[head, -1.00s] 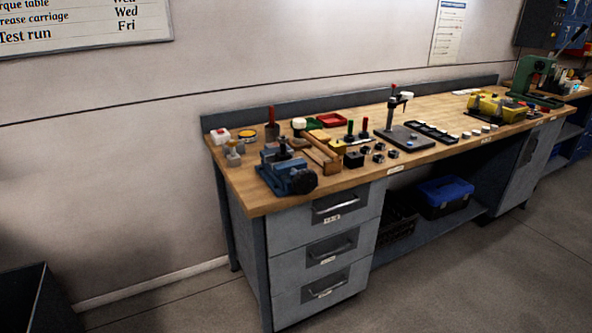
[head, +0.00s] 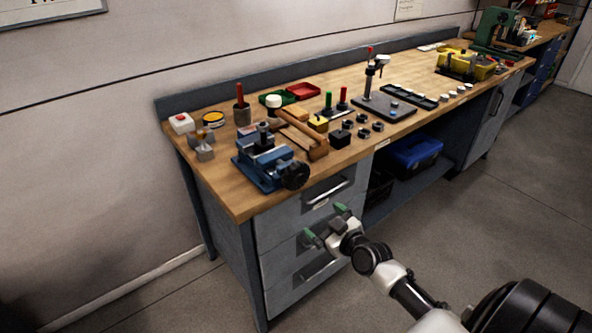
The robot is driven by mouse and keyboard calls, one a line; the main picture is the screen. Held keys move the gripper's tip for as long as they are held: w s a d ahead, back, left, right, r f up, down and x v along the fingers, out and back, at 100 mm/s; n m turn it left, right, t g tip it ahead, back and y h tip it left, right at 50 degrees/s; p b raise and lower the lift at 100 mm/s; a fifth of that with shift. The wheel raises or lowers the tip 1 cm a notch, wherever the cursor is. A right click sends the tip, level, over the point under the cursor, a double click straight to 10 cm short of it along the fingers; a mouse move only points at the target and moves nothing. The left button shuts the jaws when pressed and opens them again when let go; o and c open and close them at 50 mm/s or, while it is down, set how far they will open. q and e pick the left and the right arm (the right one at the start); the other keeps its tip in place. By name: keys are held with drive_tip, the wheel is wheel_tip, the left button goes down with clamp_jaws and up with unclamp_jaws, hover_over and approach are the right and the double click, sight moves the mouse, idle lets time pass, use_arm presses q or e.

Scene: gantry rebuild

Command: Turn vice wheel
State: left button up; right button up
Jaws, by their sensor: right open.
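A blue vice (head: 262,165) stands on the workbench near its front left corner. Its dark round wheel (head: 294,175) faces the bench's front edge and overhangs it slightly. My right gripper (head: 326,224) is in front of the drawers, below and to the right of the wheel. Its green-tipped fingers are apart, with nothing between them, and it does not touch the wheel. My left gripper is not in view.
The wooden workbench (head: 225,198) has grey drawers (head: 283,238) below. A wooden frame (head: 300,136) stands right beside the vice. Small parts, a press stand (head: 386,106) and a yellow item (head: 466,64) lie farther along. A blue toolbox (head: 415,153) sits on the lower shelf. Floor in front is clear.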

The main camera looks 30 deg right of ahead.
drive_tip(key=n+t+y, duration=0.1)
drive_tip(key=t, duration=0.1)
approach(299, 177)
drive_tip(key=w, duration=0.1)
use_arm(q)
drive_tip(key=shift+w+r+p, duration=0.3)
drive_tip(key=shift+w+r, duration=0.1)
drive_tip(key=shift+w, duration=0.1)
use_arm(e)
drive_tip(key=w, duration=0.7)
drive_tip(key=w+a, duration=0.1)
drive_tip(key=w, duration=0.2)
drive_tip(key=shift+w+r, duration=0.1)
drive_tip(key=shift+w, duration=0.25)
drive_tip(key=shift+c, duration=0.3)
drive_tip(key=c, duration=0.6)
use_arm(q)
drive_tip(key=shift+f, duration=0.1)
use_arm(e)
drive_tip(key=shift+m, duration=0.3)
